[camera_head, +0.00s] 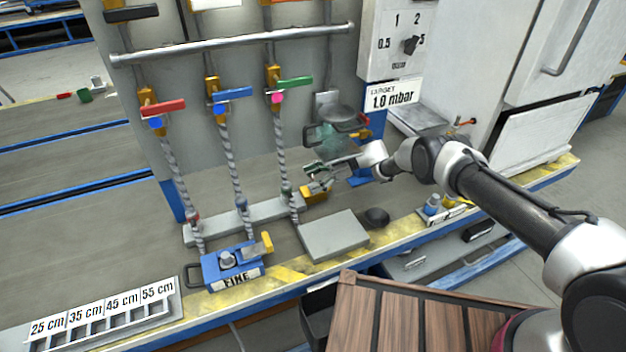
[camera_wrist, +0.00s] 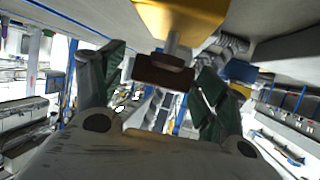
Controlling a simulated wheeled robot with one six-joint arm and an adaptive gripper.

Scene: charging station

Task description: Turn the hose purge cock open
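A yellow block (camera_head: 313,193) lies close to my gripper (camera_head: 318,178), beside the foot of the right hose (camera_head: 281,150). In the wrist view a yellow body (camera_wrist: 180,15) carries a short metal stem and a dark reddish-brown handle (camera_wrist: 163,73), which looks like a cock. My gripper also shows in the wrist view (camera_wrist: 160,88), its green-padded fingers spread on either side of the handle. I see a gap at each side, so it looks open. Contact cannot be told. No label confirms which fitting is the hose purge cock.
Red (camera_head: 162,107), blue (camera_head: 232,94) and green (camera_head: 294,83) lever valves top three hoses on the grey panel.

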